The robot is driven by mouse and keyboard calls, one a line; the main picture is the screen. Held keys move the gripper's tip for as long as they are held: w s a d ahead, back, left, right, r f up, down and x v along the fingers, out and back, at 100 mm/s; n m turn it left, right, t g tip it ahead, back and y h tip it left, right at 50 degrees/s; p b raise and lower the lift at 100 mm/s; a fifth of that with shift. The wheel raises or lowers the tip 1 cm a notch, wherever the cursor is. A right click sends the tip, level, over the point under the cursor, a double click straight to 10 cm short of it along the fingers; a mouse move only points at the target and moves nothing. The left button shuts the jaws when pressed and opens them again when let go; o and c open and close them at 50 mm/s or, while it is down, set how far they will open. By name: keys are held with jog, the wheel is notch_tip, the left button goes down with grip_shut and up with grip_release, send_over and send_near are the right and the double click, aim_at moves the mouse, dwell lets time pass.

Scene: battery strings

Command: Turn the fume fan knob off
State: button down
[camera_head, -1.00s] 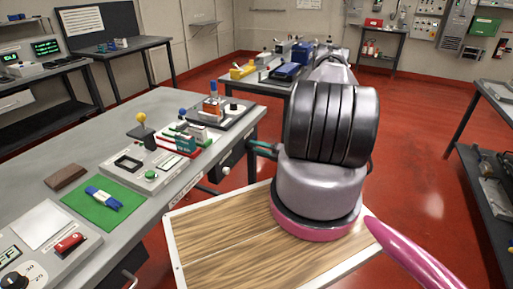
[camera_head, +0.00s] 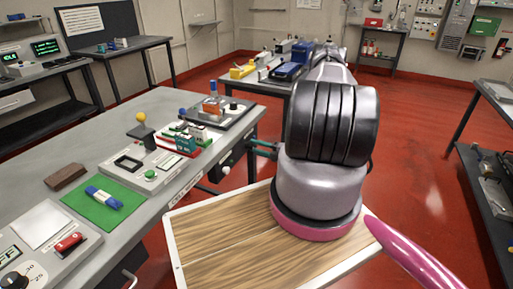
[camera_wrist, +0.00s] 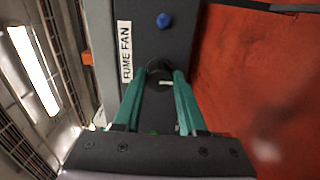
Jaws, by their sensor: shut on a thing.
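The fume fan knob (camera_wrist: 159,68) is dark and round, on a dark panel (camera_wrist: 177,42) beside a white "FUME FAN" label (camera_wrist: 125,52). My gripper (camera_wrist: 160,76) has its two green fingers shut on the knob, one on each side. A small pale mark shows on the knob between the fingers, too small to read as a setting.
A blue button (camera_wrist: 164,20) is on the same panel, beyond the knob. The grey bench (camera_head: 105,125) carries several devices and a green mat (camera_head: 82,210). Red floor (camera_head: 425,170) lies open to the right of my arm.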

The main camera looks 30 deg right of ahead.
jog(key=shift+c, duration=2.3)
grip_release()
jog(key=v, duration=1.1)
jog(key=shift+w, duration=0.15)
